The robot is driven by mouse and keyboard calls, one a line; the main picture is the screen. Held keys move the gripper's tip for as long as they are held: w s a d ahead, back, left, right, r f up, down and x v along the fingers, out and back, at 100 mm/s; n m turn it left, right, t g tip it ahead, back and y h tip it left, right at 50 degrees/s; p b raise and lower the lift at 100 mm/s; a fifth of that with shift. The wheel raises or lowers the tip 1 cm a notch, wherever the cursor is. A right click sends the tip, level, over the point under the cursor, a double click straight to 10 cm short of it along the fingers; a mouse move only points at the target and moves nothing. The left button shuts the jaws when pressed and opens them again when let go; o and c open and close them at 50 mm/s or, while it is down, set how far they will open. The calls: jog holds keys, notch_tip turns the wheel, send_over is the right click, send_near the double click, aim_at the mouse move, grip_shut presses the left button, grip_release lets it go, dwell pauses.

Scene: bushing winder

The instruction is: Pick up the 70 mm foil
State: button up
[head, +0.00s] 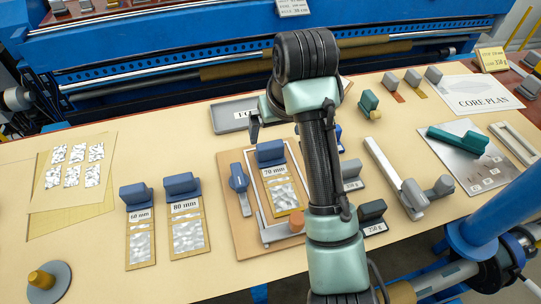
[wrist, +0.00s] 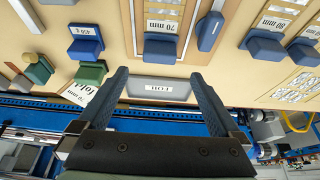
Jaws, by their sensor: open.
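The 70 mm foil (head: 282,194) is a silvery strip on a tan backing with a blue block (head: 270,153) and a "70 mm" label at its far end. It lies inside a pale frame on a brown board (head: 236,215), left of my forearm. In the wrist view, its blue block (wrist: 160,49) and upside-down label (wrist: 163,23) are at top centre, beyond my fingertips. My gripper (wrist: 161,78) is open, with nothing between its fingers, and apart from the foil. In the head view my arm hides most of my gripper.
The 60 mm (head: 140,240) and 80 mm (head: 187,232) foils lie left of the board. A dark blue tool (head: 239,180) and an orange knob (head: 296,221) sit beside the 70 mm foil. A grey labelled tray (head: 229,117) is behind.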

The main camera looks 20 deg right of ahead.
aim_at(272, 150)
jog(key=x, duration=0.6)
jog(key=shift+d+f, duration=0.25)
jog(key=shift+f, duration=0.25)
jog(key=shift+a+p+x, duration=0.15)
jog(key=shift+p+x, duration=0.2)
jog(key=shift+x, duration=1.05)
jog(key=shift+a+p+x, duration=0.1)
jog(key=shift+p+x, duration=0.25)
jog(key=shift+x, duration=1.1)
jog(key=shift+c, duration=0.3)
jog(key=c, duration=1)
